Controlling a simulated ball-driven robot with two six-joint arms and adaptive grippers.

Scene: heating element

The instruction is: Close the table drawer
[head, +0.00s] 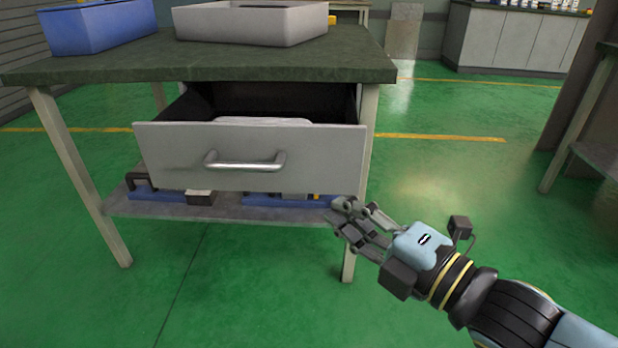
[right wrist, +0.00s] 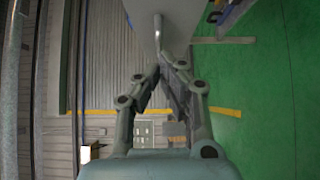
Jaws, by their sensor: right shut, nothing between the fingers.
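The table drawer (head: 250,153) is pulled out under the green tabletop (head: 200,60). Its grey front has a silver bar handle (head: 245,161), and a pale object (head: 262,121) lies inside. My right gripper (head: 340,212) is shut and empty, at the lower right of the drawer front and apart from the handle. In the right wrist view the gripper's fingers (right wrist: 165,65) come together below the grey drawer front (right wrist: 172,18), with the handle (right wrist: 158,30) just beyond their tips. My left gripper is not in view.
A blue bin (head: 95,28) and a grey tray (head: 250,22) stand on the tabletop. A lower shelf (head: 240,211) holds tools under the drawer. A table leg (head: 360,190) stands behind my right gripper. The green floor in front is clear.

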